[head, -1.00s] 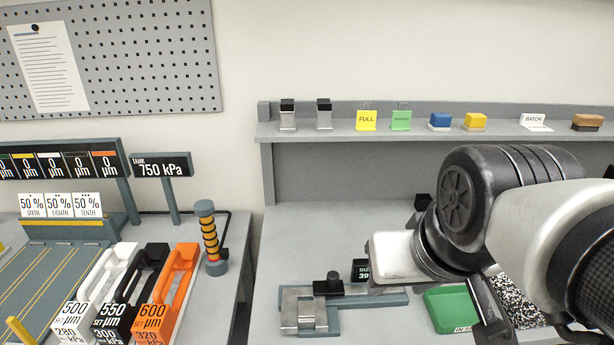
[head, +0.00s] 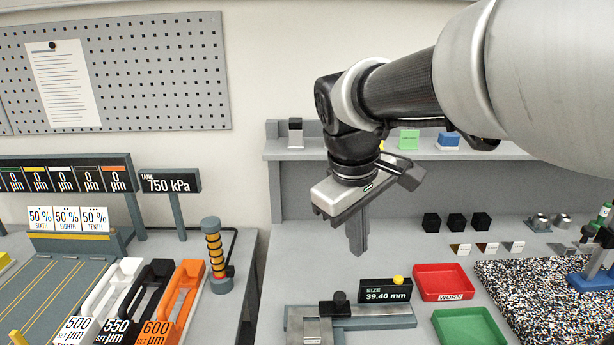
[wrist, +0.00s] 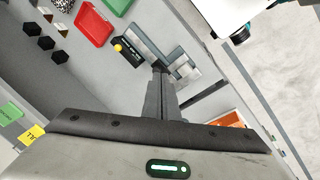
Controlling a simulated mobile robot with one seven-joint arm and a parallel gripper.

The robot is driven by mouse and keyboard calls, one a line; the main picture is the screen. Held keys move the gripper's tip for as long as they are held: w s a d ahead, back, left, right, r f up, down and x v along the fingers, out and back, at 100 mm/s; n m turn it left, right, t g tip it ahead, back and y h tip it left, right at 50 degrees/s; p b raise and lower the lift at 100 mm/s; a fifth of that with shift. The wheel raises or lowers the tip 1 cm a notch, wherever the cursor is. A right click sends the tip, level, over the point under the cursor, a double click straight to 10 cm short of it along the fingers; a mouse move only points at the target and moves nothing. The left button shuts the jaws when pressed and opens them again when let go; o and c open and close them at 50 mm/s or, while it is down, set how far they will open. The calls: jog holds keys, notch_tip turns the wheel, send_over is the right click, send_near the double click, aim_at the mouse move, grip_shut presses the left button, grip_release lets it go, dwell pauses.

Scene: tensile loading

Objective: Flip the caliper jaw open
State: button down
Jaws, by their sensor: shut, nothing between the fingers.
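The caliper (head: 372,323) lies on the bench at the bottom of the head view, a grey bar with metal jaw parts and a black knob (head: 340,301). Its lower part is cut off by the frame edge. In the wrist view the caliper (wrist: 182,68) is partly hidden behind my fingers. A black display (head: 387,291) behind it reads SIZE 39.40 mm. My gripper (head: 357,250) points down above and behind the caliper, apart from it in the head view. Its fingers are shut with nothing between them, and they also show in the wrist view (wrist: 159,70).
A red tray (head: 442,280) marked WORN and a green tray (head: 468,329) stand right of the caliper. Black cubes (head: 455,221) sit farther back. A shelf (head: 280,155) runs behind my arm. Coloured handled blocks (head: 178,297) stand on the left bench, across a gap.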

jog(key=w+a+f+n+g+h, duration=0.2)
jog(key=w+a+f+n, duration=0.6)
jog(key=w+a+f, duration=0.3)
notch_tip(320, 180, down, 4)
jog(key=w, duration=0.2)
jog(key=shift+w+a+n+g+h, duration=0.3)
jog(key=shift+a+g, duration=0.05)
jog(key=shift+g, duration=0.05)
send_near(323, 305)
jog(key=shift+a+f, duration=0.2)
jog(key=shift+f, duration=0.8)
jog(key=d, duration=0.3)
jog(key=shift+s+d+f, duration=0.1)
jog(key=shift+s+f, duration=0.15)
jog(key=shift+s, duration=0.05)
jog(key=shift+d+f, duration=0.1)
jog(key=shift+d, duration=0.35)
